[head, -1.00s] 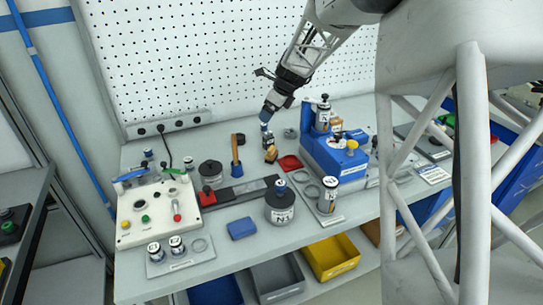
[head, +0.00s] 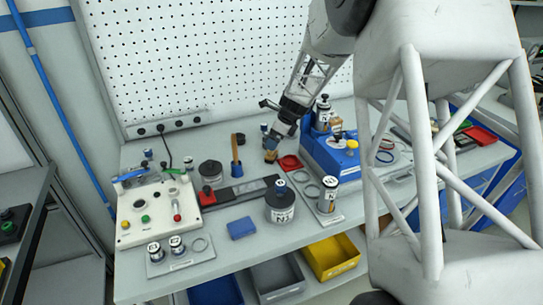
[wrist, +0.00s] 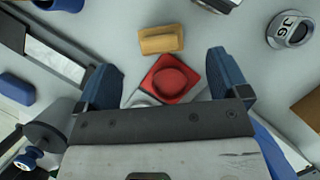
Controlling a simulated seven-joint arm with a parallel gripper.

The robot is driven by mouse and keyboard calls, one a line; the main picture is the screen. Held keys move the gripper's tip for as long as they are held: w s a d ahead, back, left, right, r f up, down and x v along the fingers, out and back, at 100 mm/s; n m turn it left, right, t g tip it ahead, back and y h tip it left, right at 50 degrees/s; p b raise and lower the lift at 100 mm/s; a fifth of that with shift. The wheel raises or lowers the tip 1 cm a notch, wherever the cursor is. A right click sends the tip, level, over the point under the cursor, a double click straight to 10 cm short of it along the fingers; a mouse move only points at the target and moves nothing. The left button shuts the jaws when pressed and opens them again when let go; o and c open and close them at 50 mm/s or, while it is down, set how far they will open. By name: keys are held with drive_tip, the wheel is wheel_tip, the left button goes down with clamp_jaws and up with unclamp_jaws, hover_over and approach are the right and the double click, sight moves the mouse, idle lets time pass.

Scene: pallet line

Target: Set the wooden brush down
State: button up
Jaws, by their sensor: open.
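The wooden brush (head: 271,157) stands on the bench near the red dish in the head view. In the wrist view the brush (wrist: 162,40) shows as a tan block on the grey surface, beyond the red dish. My gripper (head: 270,140) is close to the brush in the head view and overlaps its upper part. In the wrist view my gripper (wrist: 166,88) has its two blue fingers spread wide, with nothing held between them. The brush lies ahead of the fingertips there, apart from both.
The red dish (wrist: 171,80) shows between the fingers. A blue fixture (head: 322,155) stands close on the right, a wood-and-blue tool (head: 236,165) to the left. A black round weight (head: 281,212) and a blue block (head: 241,228) are nearer the front edge.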

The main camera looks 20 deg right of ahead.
sight(270, 153)
drive_tip(key=shift+f, duration=0.1)
drive_tip(key=shift+x, duration=1.3)
drive_tip(key=shift+x, duration=2.65)
drive_tip(key=shift+s, duration=0.15)
drive_tip(key=c, duration=1.1)
